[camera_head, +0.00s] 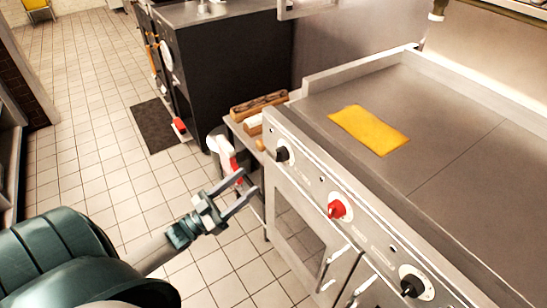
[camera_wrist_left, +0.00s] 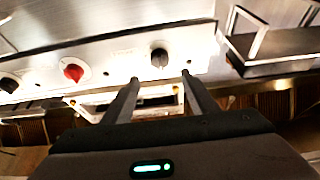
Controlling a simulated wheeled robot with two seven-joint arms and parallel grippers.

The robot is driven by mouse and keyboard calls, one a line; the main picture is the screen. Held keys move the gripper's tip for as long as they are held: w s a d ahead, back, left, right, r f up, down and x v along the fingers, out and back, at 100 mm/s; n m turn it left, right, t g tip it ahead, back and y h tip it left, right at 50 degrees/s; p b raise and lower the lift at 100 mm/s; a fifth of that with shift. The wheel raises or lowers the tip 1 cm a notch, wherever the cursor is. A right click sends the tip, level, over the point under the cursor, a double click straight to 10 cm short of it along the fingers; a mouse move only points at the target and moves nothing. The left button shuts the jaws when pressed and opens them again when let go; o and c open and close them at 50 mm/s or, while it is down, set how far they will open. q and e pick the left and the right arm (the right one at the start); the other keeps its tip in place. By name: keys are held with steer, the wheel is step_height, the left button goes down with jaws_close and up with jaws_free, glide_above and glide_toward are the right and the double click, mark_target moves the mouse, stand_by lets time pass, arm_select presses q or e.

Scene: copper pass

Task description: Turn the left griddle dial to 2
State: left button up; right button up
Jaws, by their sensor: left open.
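The left griddle dial (camera_head: 283,154) is a black knob near the left end of the steel front panel. In the left wrist view, the black dial (camera_wrist_left: 159,57) at the right of the row lies just beyond the gap between my fingertips. My left gripper (camera_head: 250,180) is open and empty, with its fingers pointing toward the panel, short of the dial and apparently not touching it. The dial's pointer setting is too small to read. My right gripper is not in view.
A red knob (camera_head: 337,209) and another black knob (camera_head: 412,285) sit farther right on the panel. A yellow cloth (camera_head: 370,130) lies on the griddle (camera_head: 450,135). Oven door handles stick out below the panel. Wooden boxes (camera_head: 258,103) stand beyond the griddle's left end.

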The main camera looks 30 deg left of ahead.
mark_target(276, 158)
arm_select(q)
steer(key=p+x, duration=0.2)
steer(key=x, duration=0.9)
steer(key=shift+w+r, duration=0.15)
steer(key=shift+w, duration=0.05)
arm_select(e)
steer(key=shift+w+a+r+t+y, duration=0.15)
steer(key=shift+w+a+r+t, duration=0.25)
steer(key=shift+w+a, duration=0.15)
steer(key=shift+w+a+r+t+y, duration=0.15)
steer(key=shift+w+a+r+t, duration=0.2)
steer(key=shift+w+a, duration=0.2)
arm_select(q)
steer(key=c, duration=1.1)
